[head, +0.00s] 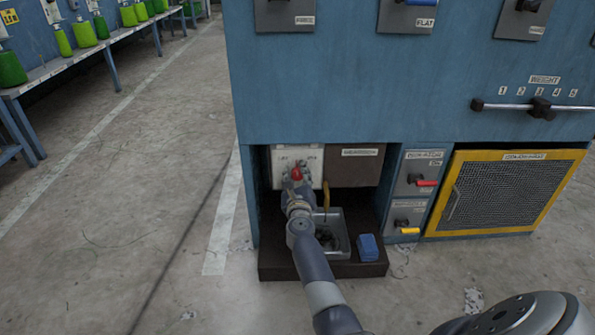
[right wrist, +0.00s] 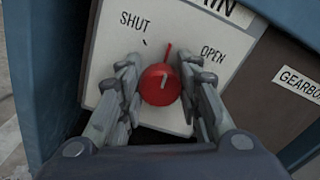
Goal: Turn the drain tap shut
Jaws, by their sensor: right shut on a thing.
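The drain tap is a red round knob (right wrist: 160,85) on a white plate (right wrist: 105,68) marked SHUT on the left and OPEN on the right. Its thin red pointer points up between the two words, to the right of a small black tick near SHUT. My right gripper (right wrist: 160,80) is shut on the knob, one finger on each side. In the head view the red knob (head: 297,173) shows just beyond my right gripper (head: 294,184), low on the blue machine. My left gripper is not in view.
Below the tap is a metal basin (head: 338,240) in a dark tray, with a blue block (head: 367,247) beside it. A gearbox panel (head: 352,168), small levers and a yellow-framed mesh guard (head: 510,190) lie to the right. The floor at left is mostly clear.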

